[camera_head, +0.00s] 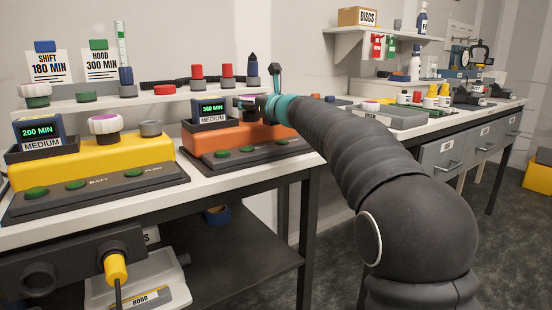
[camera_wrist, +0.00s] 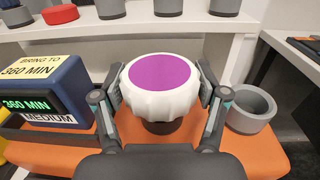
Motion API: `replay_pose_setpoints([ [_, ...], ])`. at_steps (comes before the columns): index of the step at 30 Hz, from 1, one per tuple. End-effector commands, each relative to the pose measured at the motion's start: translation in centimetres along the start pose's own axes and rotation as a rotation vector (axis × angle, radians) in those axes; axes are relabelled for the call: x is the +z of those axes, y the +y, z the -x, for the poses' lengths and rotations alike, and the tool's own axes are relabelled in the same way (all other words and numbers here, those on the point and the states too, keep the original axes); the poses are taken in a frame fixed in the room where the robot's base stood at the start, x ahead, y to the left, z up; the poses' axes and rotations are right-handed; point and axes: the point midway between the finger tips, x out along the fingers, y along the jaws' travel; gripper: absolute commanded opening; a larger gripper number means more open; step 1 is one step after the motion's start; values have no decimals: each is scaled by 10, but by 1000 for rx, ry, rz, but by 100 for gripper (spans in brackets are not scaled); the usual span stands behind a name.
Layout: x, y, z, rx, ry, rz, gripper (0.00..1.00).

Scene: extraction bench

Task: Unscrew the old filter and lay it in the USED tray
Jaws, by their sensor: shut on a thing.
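The filter is a white, ribbed, round cap with a purple top (camera_wrist: 160,78). It sits upright over a dark neck on the orange unit (camera_wrist: 85,152), which also shows in the head view (camera_head: 235,143). My gripper (camera_wrist: 160,90) has one finger against each side of the filter and is shut on it. In the head view my gripper (camera_head: 264,104) is at the orange unit and hides most of the filter. A grey tray (camera_head: 405,121) with a small label lies on the bench to the right; I cannot read the label surely.
A display (camera_wrist: 45,92) reading 360 MIN stands left of the filter, and an empty grey cup (camera_wrist: 250,108) stands right. A shelf (camera_wrist: 120,28) with several coloured caps runs behind. A yellow unit (camera_head: 92,158) with another white filter (camera_head: 104,122) is at left.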

Motion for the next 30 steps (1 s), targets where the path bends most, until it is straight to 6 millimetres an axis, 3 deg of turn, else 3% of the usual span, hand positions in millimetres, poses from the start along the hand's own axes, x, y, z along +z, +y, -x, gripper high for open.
replay_pose_setpoints([
  [30, 28, 0, 0, 0, -1, 0, 3],
])
